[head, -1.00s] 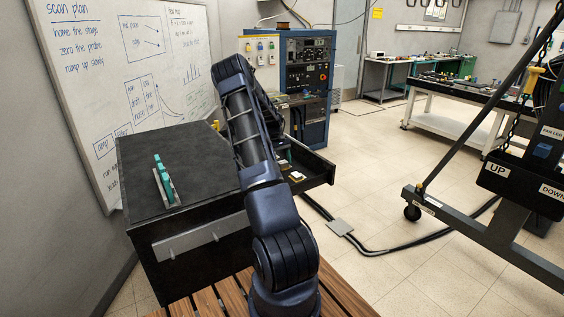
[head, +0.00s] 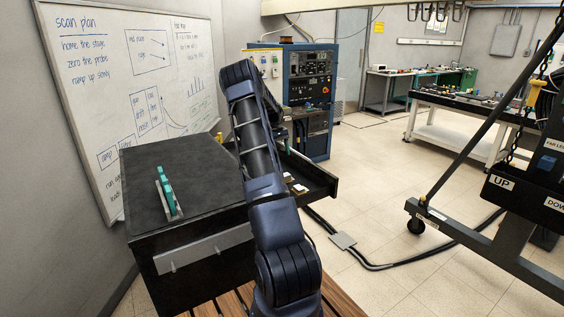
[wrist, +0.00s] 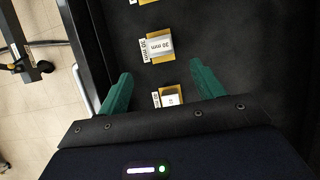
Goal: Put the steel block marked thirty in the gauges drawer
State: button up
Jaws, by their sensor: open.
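In the wrist view a pale steel-coloured block marked "30 mm" (wrist: 157,47) lies with a yellow patch around it on the dark floor of an open drawer (wrist: 240,45). My gripper (wrist: 161,84) is open and empty, its two green fingers apart. The 30 mm block lies just beyond the fingertips, apart from them. The open drawer also shows in the head view (head: 322,184), jutting from the right side of a black cabinet. No drawer label is readable. My arm hides most of the gripper in the head view.
Another labelled block (wrist: 168,97) lies between my fingers, partly hidden by the gripper body. A third block (wrist: 143,2) is cut off at the top edge. A rack with teal pieces (head: 167,195) stands on the cabinet top (head: 195,165). A wheeled hoist (head: 490,235) stands at right.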

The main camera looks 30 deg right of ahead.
jog(key=s+a+r+t, duration=0.2)
jog(key=s+a+r, duration=0.6)
jog(key=a+r, duration=0.35)
jog(key=s+a+r+t, duration=0.3)
jog(key=s+a+r, duration=0.6)
jog(key=a+r, duration=0.25)
jog(key=s+a+t, duration=0.2)
jog(key=s+a, duration=0.5)
jog(key=s, duration=0.5)
jog(key=s+a+t, duration=0.2)
jog(key=s+a, duration=0.6)
jog(key=s, duration=0.5)
jog(key=shift+a+f, duration=0.3)
jog(key=shift+f, duration=0.15)
